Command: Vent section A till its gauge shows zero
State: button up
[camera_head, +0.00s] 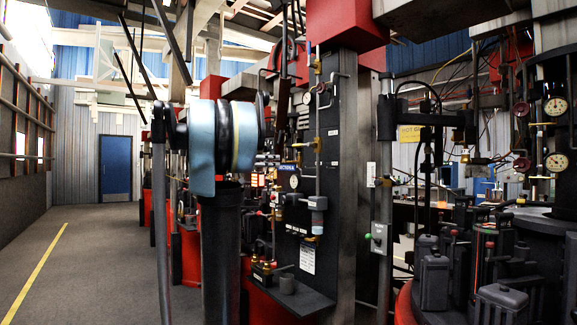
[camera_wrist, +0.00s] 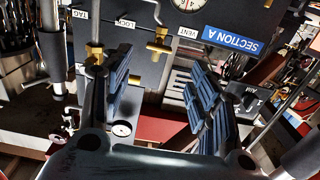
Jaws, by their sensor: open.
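In the wrist view, which is upside down, a dark panel (camera_wrist: 125,58) carries a blue SECTION A sign (camera_wrist: 234,41). A white-faced gauge (camera_wrist: 188,5) is cut by the top edge, and I cannot read its needle. A brass valve (camera_wrist: 158,42) sits between the LOCK and VENT labels. Another brass fitting (camera_wrist: 95,54) is below the TAG label. My gripper (camera_wrist: 162,88) is open, with its ridged pads apart and nothing seen between them. The head view shows a blue sign (camera_head: 290,168) and a small gauge (camera_head: 294,182) on a dark panel.
A red beam (camera_wrist: 160,131) and a dark pipe (camera_wrist: 52,50) are close to my gripper. In the head view, black tanks and gauges (camera_head: 556,106) stand at right. The walkway (camera_head: 90,255) at left is clear, up to a blue door (camera_head: 115,167).

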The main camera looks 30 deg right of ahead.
jog(key=d, duration=0.7)
jog(key=w+d, duration=0.1)
jog(key=d, duration=0.2)
jog(key=shift+d, duration=0.4)
jog(key=shift+f, duration=0.1)
grip_shut()
